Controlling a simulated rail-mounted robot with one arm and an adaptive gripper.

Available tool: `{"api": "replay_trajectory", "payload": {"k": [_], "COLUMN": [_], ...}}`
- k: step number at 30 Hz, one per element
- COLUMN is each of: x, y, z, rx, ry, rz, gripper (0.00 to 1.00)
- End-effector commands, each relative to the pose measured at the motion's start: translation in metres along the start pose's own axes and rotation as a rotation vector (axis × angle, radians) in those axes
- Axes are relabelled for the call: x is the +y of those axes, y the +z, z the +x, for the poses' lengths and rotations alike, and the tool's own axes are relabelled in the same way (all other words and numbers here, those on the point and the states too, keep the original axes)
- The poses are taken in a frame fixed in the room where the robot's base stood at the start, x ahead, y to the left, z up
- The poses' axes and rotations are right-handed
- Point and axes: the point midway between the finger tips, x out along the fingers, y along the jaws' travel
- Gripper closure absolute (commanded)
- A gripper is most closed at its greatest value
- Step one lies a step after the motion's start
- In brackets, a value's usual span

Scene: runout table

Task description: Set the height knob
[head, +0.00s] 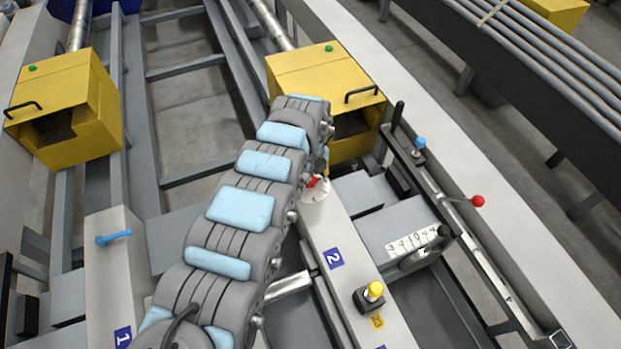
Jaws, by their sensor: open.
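A small red knob (312,182) sits on a round white dial plate (315,193) at the upper end of the white housing marked 2. I take this as the height knob, though no label on it can be read. My grey and light-blue arm reaches up from the bottom and bends down beside it. My gripper (320,168) is open, mostly hidden behind my arm's last links, close to the red knob. Whether its fingers touch the knob cannot be told.
A yellow knob (375,289) on a black box stands lower on housing 2. A blue handle (114,238) is on housing 1. Yellow boxes (70,105) stand behind. A red ball lever (477,201) and blue-topped knob (420,143) are right, near a numbered scale (411,241).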

Motion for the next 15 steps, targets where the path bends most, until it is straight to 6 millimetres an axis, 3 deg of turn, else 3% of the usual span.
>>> {"api": "replay_trajectory", "payload": {"k": [3,4,10,15], "x": [-0.0001,-0.0001,0.0000,0.0000], "y": [0.0000,0.0000,-0.0001,-0.0002], "z": [-0.0003,-0.0003,-0.0003,-0.0002], "rx": [0.000,0.000,0.000,0.000], "ry": [0.000,0.000,0.000,0.000], "rz": [0.000,0.000,0.000,0.000], "gripper": [0.28,0.34,0.92,0.94]}}
